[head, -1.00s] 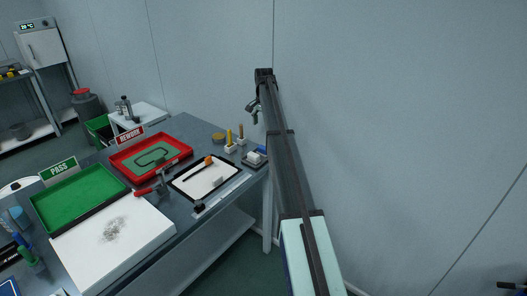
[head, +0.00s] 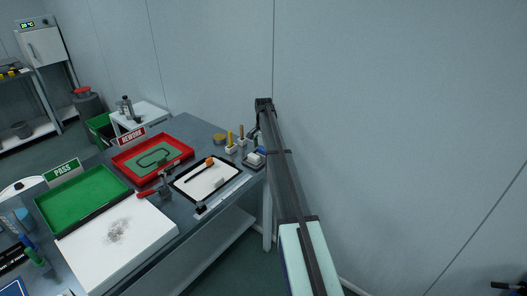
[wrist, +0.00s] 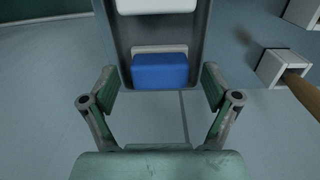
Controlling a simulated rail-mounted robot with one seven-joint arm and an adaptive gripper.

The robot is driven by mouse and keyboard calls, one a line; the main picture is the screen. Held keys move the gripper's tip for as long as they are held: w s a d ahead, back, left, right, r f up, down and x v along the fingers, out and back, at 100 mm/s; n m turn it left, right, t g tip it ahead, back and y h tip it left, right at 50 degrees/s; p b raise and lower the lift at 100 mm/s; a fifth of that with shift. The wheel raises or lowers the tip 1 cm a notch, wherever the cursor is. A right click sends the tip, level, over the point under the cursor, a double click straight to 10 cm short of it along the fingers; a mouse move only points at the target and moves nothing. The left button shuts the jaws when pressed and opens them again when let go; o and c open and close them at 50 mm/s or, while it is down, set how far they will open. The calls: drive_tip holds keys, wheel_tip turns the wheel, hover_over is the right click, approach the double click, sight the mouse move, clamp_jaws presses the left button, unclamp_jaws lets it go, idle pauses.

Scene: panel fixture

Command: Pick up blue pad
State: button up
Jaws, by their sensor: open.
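The blue pad (wrist: 160,72) is a small blue block in a dark tray (wrist: 122,40), with a pale grey piece just behind it. In the head view the blue pad (head: 261,150) is tiny at the table's right end. My gripper (wrist: 160,90) is open and empty, its two fingers spread to the left and right of the blue pad. I cannot tell how high the fingertips are above it. In the head view my gripper is small and partly hidden by my arm.
A white block (wrist: 157,5) lies farther along the tray. To the right stands a white holder (wrist: 275,68) with a wooden handle. The table also bears a whiteboard (head: 207,181), a red tray (head: 152,158) and a green tray (head: 82,198). The wall is close behind.

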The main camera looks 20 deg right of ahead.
sight(263, 148)
drive_tip(key=shift+f, duration=0.3)
drive_tip(key=c, duration=1.2)
drive_tip(key=shift+r, duration=0.2)
drive_tip(key=shift+c, duration=0.2)
wheel_tip(263, 148, up, 20)
drive_tip(key=b, duration=0.3)
drive_tip(key=shift+f+b, duration=0.15)
drive_tip(key=shift+b, duration=0.2)
